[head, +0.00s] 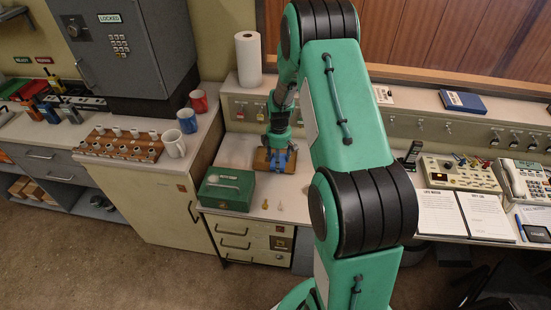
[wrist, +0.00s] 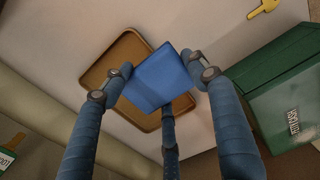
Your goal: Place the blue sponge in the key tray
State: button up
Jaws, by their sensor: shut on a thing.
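The blue sponge (wrist: 160,78) is held between the fingers of my gripper (wrist: 165,86) in the wrist view. The key tray (wrist: 99,72), brown with a raised rim, lies behind the sponge in that view, and the sponge covers much of its middle. The sponge looks turned at an angle to the tray. I cannot tell whether it touches the tray's floor. In the head view my gripper (head: 278,156) is low over the brown tray (head: 261,161) on the desk, and the sponge is hard to tell from the blue fingers.
A green box (head: 227,189) stands close to the tray, also at right in the wrist view (wrist: 275,95). A yellow key (wrist: 264,7) lies on the desk. A paper roll (head: 248,60) stands behind, mugs (head: 187,120) to the left. A handset (head: 413,154) stands to the right.

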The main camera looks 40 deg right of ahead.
jog(key=w+d, duration=0.1)
jog(key=w, duration=0.1)
jog(key=w+d, duration=0.1)
jog(key=w, duration=0.1)
jog(key=w+b, duration=0.1)
jog(key=w, duration=0.1)
jog(key=shift+d+f, duration=0.3)
jog(key=shift+d, duration=0.1)
jog(key=shift+f+b, duration=0.55)
jog(key=shift+f, duration=1.2)
jog(key=shift+f, duration=0.1)
jog(key=o, duration=0.7)
notch_tip(320, 180, up, 12)
jog(key=p, duration=0.3)
